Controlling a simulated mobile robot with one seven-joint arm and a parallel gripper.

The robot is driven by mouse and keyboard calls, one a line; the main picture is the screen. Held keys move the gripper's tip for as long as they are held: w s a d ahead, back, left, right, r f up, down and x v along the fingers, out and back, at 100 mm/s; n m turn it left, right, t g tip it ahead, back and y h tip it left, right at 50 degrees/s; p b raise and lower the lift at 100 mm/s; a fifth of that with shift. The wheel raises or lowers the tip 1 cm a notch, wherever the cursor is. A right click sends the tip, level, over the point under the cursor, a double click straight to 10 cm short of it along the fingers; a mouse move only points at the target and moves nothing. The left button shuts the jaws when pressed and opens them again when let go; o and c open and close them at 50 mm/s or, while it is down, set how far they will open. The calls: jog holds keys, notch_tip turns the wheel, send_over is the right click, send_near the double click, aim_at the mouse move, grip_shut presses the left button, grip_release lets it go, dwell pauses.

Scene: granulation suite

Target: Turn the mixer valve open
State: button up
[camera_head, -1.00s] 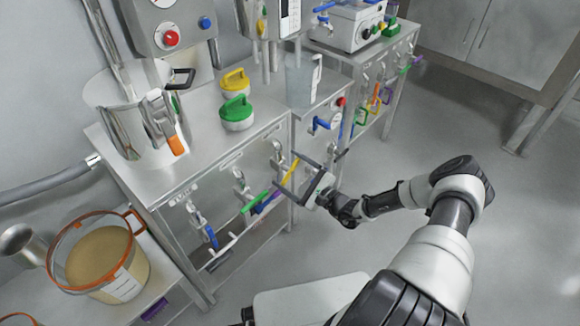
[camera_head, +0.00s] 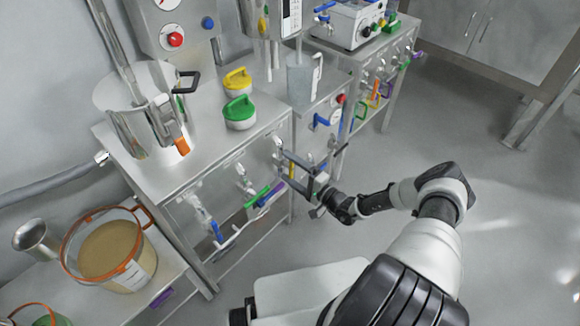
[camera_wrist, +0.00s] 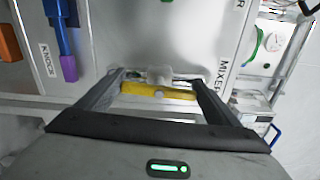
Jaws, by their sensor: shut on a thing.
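The mixer valve is on the front panel of the steel bench, with the label "MIXER" (camera_wrist: 221,75) beside it in the wrist view. Its yellow handle (camera_wrist: 150,90) lies roughly crosswise in that view, below a pale metal valve body (camera_wrist: 160,74). My gripper (camera_wrist: 157,80) has one finger at each end of the yellow handle and is shut on it. In the head view my gripper (camera_head: 284,165) is at the panel's right end and largely hides the yellow handle (camera_head: 291,169).
A blue handle with a purple end (camera_wrist: 66,45) is left of the mixer valve, by the "KNOCK" label (camera_wrist: 47,62). Green (camera_head: 256,197) and blue (camera_head: 216,230) handles line the same panel. The floor (camera_head: 400,130) to the right is clear.

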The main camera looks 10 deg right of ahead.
jog(key=shift+f+n, duration=0.1)
jog(key=shift+n, duration=0.4)
jog(key=o, duration=0.9)
jog(key=shift+s, duration=0.1)
jog(key=p+v, duration=0.1)
jog(key=v, duration=1.6)
jog(key=shift+s+d+p, duration=0.1)
jog(key=shift+d+p, duration=0.05)
jog(key=shift+p, duration=0.25)
